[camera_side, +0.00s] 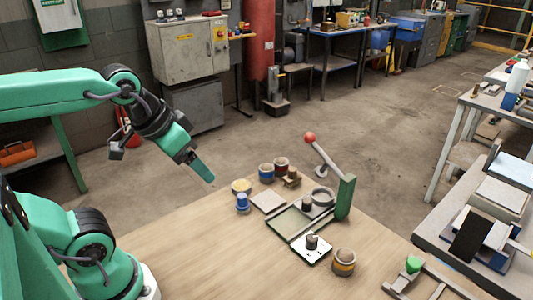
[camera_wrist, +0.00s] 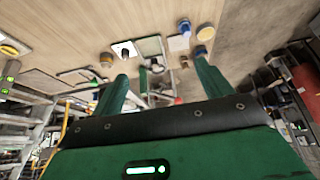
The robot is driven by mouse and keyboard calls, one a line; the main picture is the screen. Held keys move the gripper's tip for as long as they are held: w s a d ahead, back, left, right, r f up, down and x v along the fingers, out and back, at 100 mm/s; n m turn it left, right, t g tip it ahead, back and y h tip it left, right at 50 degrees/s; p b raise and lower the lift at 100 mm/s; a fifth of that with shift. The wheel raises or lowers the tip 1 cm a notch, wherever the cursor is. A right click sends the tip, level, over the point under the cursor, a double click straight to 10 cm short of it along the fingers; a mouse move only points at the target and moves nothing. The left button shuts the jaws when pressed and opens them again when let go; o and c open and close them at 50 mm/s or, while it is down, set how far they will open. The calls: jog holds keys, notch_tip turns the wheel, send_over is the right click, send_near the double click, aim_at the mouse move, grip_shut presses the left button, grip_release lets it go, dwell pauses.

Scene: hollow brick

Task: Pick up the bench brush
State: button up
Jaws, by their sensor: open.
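I cannot clearly make out a bench brush in either view. A small brown object (camera_side: 292,180) at the far side of the bench, beside the cans, is too small to identify. My gripper (camera_side: 204,172) hangs in the air above the far left part of the wooden bench, apart from everything on it, tilted down to the right. In the wrist view my gripper (camera_wrist: 162,70) has its two green fingers spread wide with nothing held between them. The fingers and the gripper body hide part of the bench there.
A green post with a red-knobbed lever (camera_side: 345,197) stands beside a shallow green-rimmed tray (camera_side: 290,222). The front left bench is bare.

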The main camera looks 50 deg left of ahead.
jog(key=w+a+r+m+g, duration=0.2)
jog(key=w+r+m, duration=0.7)
jog(key=w+r, duration=0.4)
jog(key=m+g, duration=0.4)
jog(key=m, duration=1.2)
send_over(292, 168)
notch_tip(292, 168, down, 9)
notch_tip(292, 168, down, 29)
jog(key=shift+r, duration=0.2)
jog(key=c, duration=1)
jog(key=shift+r, duration=0.1)
notch_tip(292, 168, up, 18)
dwell(0.4)
